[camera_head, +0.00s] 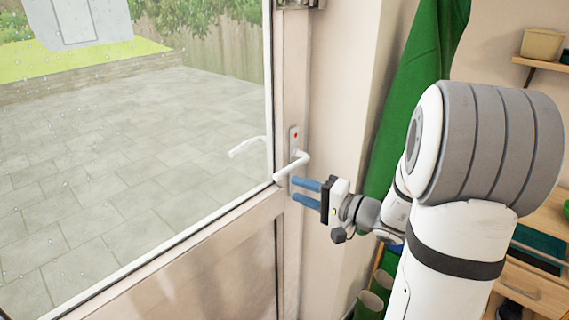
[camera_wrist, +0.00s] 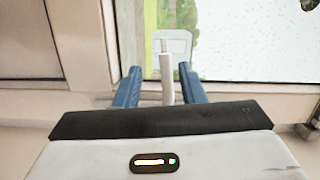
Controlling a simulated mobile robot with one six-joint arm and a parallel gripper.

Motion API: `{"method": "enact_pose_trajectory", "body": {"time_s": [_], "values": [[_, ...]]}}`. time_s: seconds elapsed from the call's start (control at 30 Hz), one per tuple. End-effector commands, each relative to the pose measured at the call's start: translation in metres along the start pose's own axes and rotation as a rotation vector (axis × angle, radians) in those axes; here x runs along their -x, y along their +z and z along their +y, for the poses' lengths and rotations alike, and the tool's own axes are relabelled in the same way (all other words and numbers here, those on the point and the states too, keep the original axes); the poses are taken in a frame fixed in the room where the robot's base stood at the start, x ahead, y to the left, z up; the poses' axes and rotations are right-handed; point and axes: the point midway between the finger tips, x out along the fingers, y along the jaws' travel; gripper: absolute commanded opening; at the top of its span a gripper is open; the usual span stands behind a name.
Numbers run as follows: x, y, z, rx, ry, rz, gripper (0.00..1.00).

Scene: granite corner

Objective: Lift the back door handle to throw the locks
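The back door handle (camera_head: 292,167) is a white lever on a narrow plate with a small red mark, on the door's right-hand stile. In the camera_head view its lever slopes down to the left. My gripper (camera_head: 295,189) has two blue fingers, spread apart, just below and right of the lever. In the camera_wrist view the lever (camera_wrist: 167,78) shows in the gap between the open fingers of my gripper (camera_wrist: 159,72), with bare space on both sides. I cannot tell whether a finger touches it. The door (camera_head: 215,240) looks closed.
A green curtain-like cloth (camera_head: 408,100) hangs right of the door frame. Green boots (camera_head: 369,304) stand below it. A wooden drawer unit (camera_head: 535,290) and a shelf with a pot (camera_head: 541,44) are at the right. An outside handle (camera_head: 247,146) shows through the glass.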

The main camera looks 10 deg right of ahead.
Motion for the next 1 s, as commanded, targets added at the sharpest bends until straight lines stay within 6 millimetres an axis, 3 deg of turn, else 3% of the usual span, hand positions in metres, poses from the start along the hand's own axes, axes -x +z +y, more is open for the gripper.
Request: {"method": "enact_pose_trajectory", "body": {"time_s": [0.1,0.2,0.7,1.0], "values": [[0.009,-0.029,-0.001,0.017,-0.053,0.109,0.36],[0.011,-0.040,-0.003,0.028,-0.071,0.148,0.36],[-0.055,-0.051,-0.009,0.029,-0.074,0.153,0.36],[-0.062,-0.052,-0.008,0.030,-0.074,0.155,0.36]]}}
